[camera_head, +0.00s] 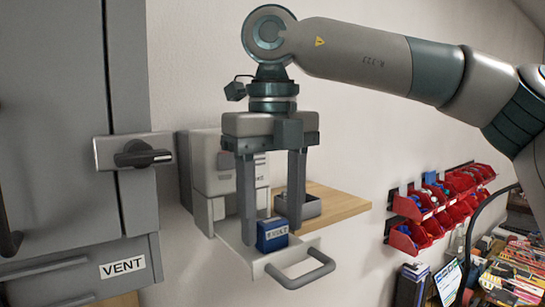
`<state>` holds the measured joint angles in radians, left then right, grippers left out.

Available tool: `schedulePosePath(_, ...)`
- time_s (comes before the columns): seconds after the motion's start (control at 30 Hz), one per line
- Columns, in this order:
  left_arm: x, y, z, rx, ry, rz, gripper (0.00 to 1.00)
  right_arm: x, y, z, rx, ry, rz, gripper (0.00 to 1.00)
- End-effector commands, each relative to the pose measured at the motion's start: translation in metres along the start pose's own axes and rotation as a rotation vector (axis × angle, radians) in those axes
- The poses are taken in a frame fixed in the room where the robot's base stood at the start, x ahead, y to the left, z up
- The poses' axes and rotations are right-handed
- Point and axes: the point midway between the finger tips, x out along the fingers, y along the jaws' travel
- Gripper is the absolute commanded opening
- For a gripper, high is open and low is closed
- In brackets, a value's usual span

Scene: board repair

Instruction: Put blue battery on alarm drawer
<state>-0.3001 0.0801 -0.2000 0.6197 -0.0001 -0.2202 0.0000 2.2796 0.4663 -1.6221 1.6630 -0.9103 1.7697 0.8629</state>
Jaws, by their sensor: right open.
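The blue battery (272,236) stands upright on the pulled-out drawer (248,257) of a grey box (218,165) on the wall. The drawer has a grey handle (303,272) at its front. My right gripper (271,228) points down over the drawer. Its two fingers are apart, one to each side of the battery, and look open. I cannot tell whether a finger touches the battery. The box's own label is hidden behind the gripper. My left gripper is not in view.
A grey cabinet (70,110) with a black knob and a "VENT" drawer (122,266) fills the left. A wooden shelf (335,205) holds a small grey tray (300,206). Red bins (440,208) hang at the right above a cluttered bench (515,265).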

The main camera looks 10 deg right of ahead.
Motion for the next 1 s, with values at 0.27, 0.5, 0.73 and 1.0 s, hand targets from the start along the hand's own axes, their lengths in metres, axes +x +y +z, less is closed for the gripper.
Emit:
schedulePosePath(0.27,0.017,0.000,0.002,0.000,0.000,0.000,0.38,-0.037,0.001,0.001,0.000,-0.002,0.001,0.52)
schedulePosePath(0.5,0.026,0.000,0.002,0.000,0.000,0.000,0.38,-0.075,0.001,0.000,-0.001,-0.001,0.002,0.52)
schedulePosePath(0.73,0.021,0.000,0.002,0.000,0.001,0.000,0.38,-0.105,0.001,0.000,-0.002,0.001,-0.001,0.52)
schedulePosePath(1.0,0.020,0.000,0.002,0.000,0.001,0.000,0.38,-0.112,0.001,-0.001,-0.004,0.002,0.000,0.52)
